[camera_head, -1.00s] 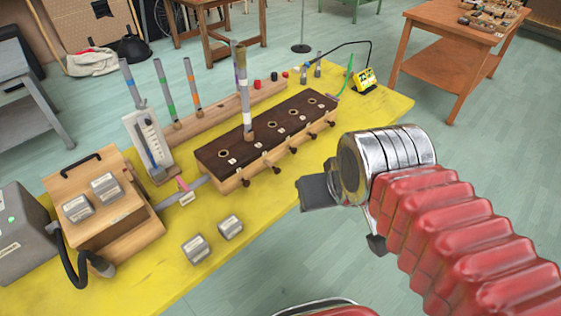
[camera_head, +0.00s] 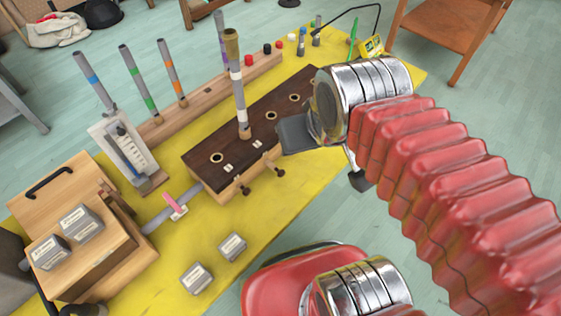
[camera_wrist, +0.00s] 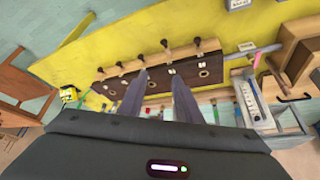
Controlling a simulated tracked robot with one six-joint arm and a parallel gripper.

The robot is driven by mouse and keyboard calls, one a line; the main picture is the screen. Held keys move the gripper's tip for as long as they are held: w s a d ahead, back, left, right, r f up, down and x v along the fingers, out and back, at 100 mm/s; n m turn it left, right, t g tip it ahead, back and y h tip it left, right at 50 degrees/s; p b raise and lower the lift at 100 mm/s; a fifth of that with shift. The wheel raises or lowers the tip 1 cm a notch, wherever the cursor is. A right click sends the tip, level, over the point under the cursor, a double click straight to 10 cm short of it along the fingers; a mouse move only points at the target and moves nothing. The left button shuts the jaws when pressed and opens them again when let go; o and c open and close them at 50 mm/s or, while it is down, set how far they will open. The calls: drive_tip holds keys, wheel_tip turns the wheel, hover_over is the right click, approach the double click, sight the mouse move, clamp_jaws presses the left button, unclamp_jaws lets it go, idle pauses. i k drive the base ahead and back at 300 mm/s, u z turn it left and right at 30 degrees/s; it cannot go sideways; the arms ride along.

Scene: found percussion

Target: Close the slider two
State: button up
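A dark-topped wooden box (camera_head: 205,160) has a row of holes on top and slider knobs along its front. The near-left knob (camera_head: 243,190) shows beside a second knob (camera_head: 279,171), which seems to stick out farther. I cannot read which is numbered two. In the wrist view the second knob (camera_wrist: 166,45) lies just beyond my gripper (camera_wrist: 158,74), whose two fingers are apart with nothing between them. In the head view my gripper (camera_head: 284,137) is seen side-on near the box's front edge, hiding the other knobs. I cannot tell whether it touches the box.
A striped tube (camera_head: 238,95) stands upright in the box. A white gauge (camera_head: 122,150), a pink clip (camera_head: 174,205) and a wooden case (camera_head: 60,200) are to the left. Two grey metal blocks (camera_head: 197,278) lie in front.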

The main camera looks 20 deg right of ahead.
sight(280, 173)
drive_tip(key=k, duration=1)
drive_tip(key=u, duration=0.75)
drive_tip(key=i, duration=0.45)
drive_tip(key=u, duration=0.2)
